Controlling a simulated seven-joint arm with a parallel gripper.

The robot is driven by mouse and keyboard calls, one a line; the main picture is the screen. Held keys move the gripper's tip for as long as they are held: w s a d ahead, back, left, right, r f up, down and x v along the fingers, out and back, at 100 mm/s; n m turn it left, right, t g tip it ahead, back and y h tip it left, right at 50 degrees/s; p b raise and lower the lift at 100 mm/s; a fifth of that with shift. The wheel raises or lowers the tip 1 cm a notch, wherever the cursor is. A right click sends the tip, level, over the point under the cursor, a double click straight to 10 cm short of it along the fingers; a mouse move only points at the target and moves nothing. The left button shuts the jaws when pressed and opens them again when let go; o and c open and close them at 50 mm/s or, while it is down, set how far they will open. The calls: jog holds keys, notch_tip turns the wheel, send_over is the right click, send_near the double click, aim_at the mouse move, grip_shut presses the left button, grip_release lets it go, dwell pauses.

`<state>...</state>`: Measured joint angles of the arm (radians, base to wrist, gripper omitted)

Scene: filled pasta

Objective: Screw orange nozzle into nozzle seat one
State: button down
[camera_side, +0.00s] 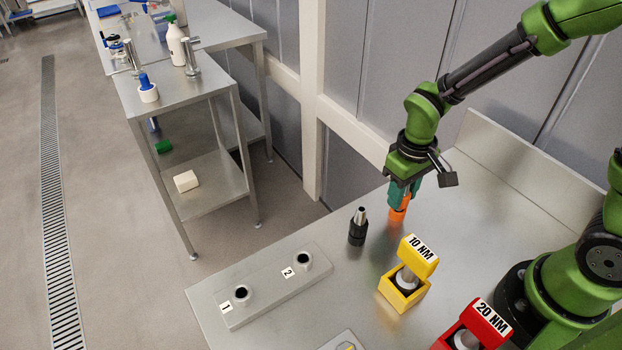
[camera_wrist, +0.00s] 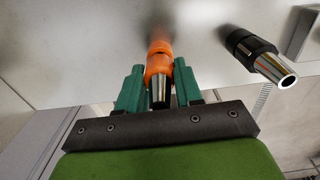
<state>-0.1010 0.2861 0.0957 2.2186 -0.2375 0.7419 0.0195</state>
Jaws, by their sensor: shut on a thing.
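The orange nozzle (camera_side: 398,207) is held between the teal fingers of my gripper (camera_side: 404,190). In the wrist view the orange nozzle (camera_wrist: 158,68) sits between the two fingers of my gripper (camera_wrist: 158,88), its metal tip toward the wrist. In the side view it is at or just above the table; I cannot tell if it touches. Nozzle seat one (camera_side: 242,293) is an open dark hole with a raised rim on the metal block at the front left, marked 1. It is well to the left of my gripper.
A black nozzle (camera_side: 358,228) stands upright left of my gripper. Seat two (camera_side: 304,260) is empty on the same block (camera_side: 272,284). A yellow 10 NM holder (camera_side: 405,290) and a red 20 NM holder (camera_side: 470,328) stand at the front. The table (camera_side: 470,210) is clear behind them.

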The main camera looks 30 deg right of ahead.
jog(key=shift+r, duration=2.5)
jog(key=w+a+r+n, duration=0.2)
jog(key=w+a, duration=0.2)
jog(key=a, duration=0.6)
jog(key=s+a+r+n, duration=0.1)
jog(key=s+a+n, duration=0.1)
jog(key=a, duration=1)
jog(key=s+a+r+n, duration=0.1)
jog(key=s+a, duration=0.1)
jog(key=a, duration=1.1)
jog(key=shift+a+r+n, duration=0.3)
jog(key=shift+r+n, duration=0.05)
jog(key=shift+n, duration=0.05)
